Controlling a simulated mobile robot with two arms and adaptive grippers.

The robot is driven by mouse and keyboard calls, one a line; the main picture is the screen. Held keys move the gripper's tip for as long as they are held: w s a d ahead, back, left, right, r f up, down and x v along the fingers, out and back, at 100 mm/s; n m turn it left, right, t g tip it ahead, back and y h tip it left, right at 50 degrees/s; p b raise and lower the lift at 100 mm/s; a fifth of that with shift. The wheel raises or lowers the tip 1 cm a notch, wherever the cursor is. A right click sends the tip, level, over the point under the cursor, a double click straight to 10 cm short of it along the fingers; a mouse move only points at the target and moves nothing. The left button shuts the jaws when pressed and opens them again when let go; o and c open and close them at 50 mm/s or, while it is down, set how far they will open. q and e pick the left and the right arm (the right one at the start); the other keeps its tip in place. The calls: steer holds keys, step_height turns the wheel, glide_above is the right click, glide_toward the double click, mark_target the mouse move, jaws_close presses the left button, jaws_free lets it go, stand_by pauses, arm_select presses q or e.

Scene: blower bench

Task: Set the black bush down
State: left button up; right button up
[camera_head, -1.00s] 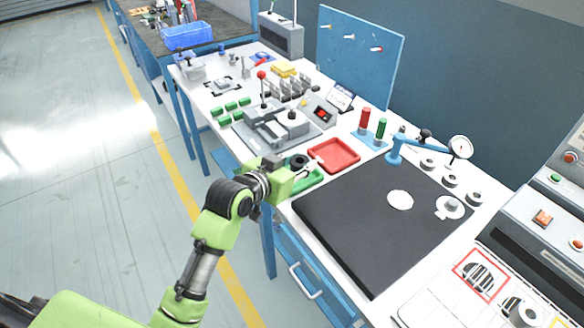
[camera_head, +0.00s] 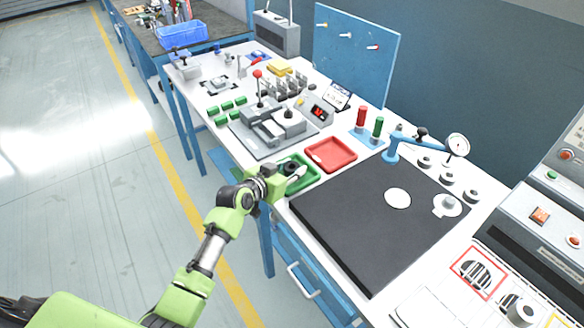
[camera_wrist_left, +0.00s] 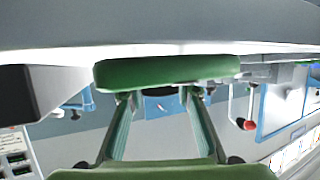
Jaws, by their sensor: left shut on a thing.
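My left gripper (camera_head: 286,180) is at the near left edge of the bench, over the near side of the green tray (camera_head: 311,176). It is shut on the black bush (camera_head: 291,168), a small dark ring at its fingertips. The bush is over or in the tray's left part; I cannot tell whether it touches the tray floor. My right gripper is not in view.
The red tray (camera_head: 331,154) lies just beyond the green tray. A grey fixture (camera_head: 272,132) with a red-knobbed lever stands behind. A black mat (camera_head: 370,235) is to the right. Red and green cylinders (camera_head: 361,116) and a blue dial stand (camera_head: 405,147) are further back.

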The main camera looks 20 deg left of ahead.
arm_select(q)
steer(key=shift+r, duration=0.1)
steer(key=o, duration=1.3)
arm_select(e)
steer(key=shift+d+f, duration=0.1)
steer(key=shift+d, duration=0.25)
arm_select(q)
steer(key=v, duration=1.1)
steer(key=shift+s+a, duration=0.1)
steer(key=shift+s, duration=0.1)
steer(key=shift+s+r, duration=0.15)
steer(key=shift+s, duration=0.1)
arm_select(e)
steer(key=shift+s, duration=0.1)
